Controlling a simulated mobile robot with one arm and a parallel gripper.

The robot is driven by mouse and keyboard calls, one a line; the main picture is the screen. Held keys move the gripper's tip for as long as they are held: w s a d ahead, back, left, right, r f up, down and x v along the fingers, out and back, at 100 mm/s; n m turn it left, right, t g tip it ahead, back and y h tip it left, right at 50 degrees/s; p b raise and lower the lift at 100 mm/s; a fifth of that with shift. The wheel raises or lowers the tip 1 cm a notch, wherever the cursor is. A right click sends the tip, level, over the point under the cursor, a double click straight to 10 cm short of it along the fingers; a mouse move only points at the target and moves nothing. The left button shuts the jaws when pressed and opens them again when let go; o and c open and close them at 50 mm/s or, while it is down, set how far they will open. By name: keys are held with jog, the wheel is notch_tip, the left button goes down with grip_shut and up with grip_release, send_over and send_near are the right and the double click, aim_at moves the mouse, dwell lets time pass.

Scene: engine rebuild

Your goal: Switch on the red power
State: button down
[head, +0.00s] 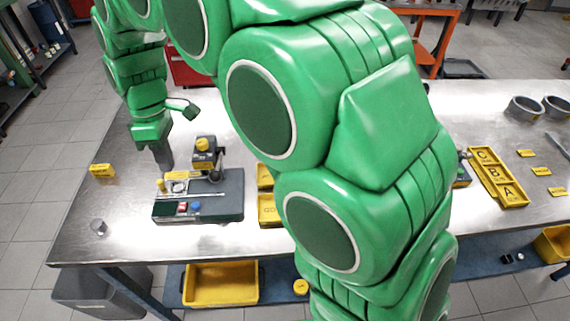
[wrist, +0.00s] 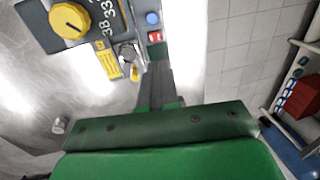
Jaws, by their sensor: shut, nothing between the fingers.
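The red power switch (head: 182,207) is a small red-and-white rocker on the front panel of a dark bench machine (head: 228,203). A blue button (head: 196,206) sits beside it. In the wrist view the red switch (wrist: 155,37) lies just past my fingertips, below the blue button (wrist: 153,18). I cannot tell which position the switch is in.
The machine carries a yellow knob (head: 202,144) on a raised post. A yellow block (head: 102,170) and a small metal cylinder (head: 98,227) stand on the left of the steel table (head: 110,205). A yellow lettered tray (head: 497,178) lies at right. My arm hides the table's middle.

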jog(key=s+d+r+m, duration=0.1)
jog(key=s+d+m, duration=0.2)
jog(key=d, duration=0.5)
jog(key=s+d+r+m, duration=0.2)
jog(key=d+m, duration=0.2)
jog(key=d, duration=0.5)
jog(key=s+d+r+m, duration=0.1)
jog(key=s+d+m, duration=0.2)
jog(key=d, duration=0.5)
jog(key=n, duration=1)
send_over(182, 208)
jog(key=w, duration=0.3)
notch_tip(182, 208, down, 2)
jog(key=f, duration=0.4)
jog(key=s+f, duration=0.1)
jog(key=f, duration=0.4)
jog(key=s+f, duration=0.1)
jog(key=f, duration=0.3)
jog(key=shift+s+f, duration=0.25)
jog(key=shift+f, duration=0.15)
